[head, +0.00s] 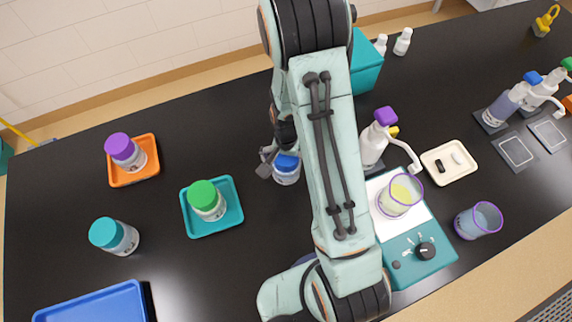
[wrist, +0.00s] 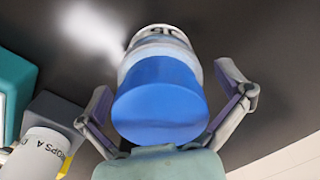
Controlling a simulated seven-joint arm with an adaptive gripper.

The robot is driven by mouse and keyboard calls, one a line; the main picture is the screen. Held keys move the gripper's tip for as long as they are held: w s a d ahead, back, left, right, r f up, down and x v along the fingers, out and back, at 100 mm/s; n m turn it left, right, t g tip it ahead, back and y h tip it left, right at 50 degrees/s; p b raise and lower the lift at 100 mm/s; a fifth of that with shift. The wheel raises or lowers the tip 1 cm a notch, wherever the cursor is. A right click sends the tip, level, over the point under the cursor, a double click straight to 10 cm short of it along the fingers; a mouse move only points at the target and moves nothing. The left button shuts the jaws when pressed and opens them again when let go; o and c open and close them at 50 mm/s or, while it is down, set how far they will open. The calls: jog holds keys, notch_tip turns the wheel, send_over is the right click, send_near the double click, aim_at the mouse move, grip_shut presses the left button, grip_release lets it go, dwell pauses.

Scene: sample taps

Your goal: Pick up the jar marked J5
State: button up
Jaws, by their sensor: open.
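A jar with a blue lid (head: 287,162) stands on the black bench beside my gripper (head: 270,163). In the wrist view its blue lid (wrist: 160,95) fills the middle, and my gripper (wrist: 166,82) is open with one finger on each side of it. Gaps show between the fingers and the lid. Dark marks show on the jar's white label, but I cannot read them. Other jars have a purple lid (head: 122,148), a green lid (head: 204,196) and a teal lid (head: 106,233); their marks are not readable.
The purple-lidded jar sits in an orange tray (head: 118,183), the green-lidded one in a teal tray (head: 213,231). An empty blue tray (head: 92,300) lies front left. A teal hotplate (head: 435,265) with a beaker and a purple-capped bottle (head: 371,150) stand right of my arm.

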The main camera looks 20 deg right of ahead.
jog(key=shift+c, duration=0.3)
jog(key=c, duration=1.2)
jog(key=shift+c, duration=0.2)
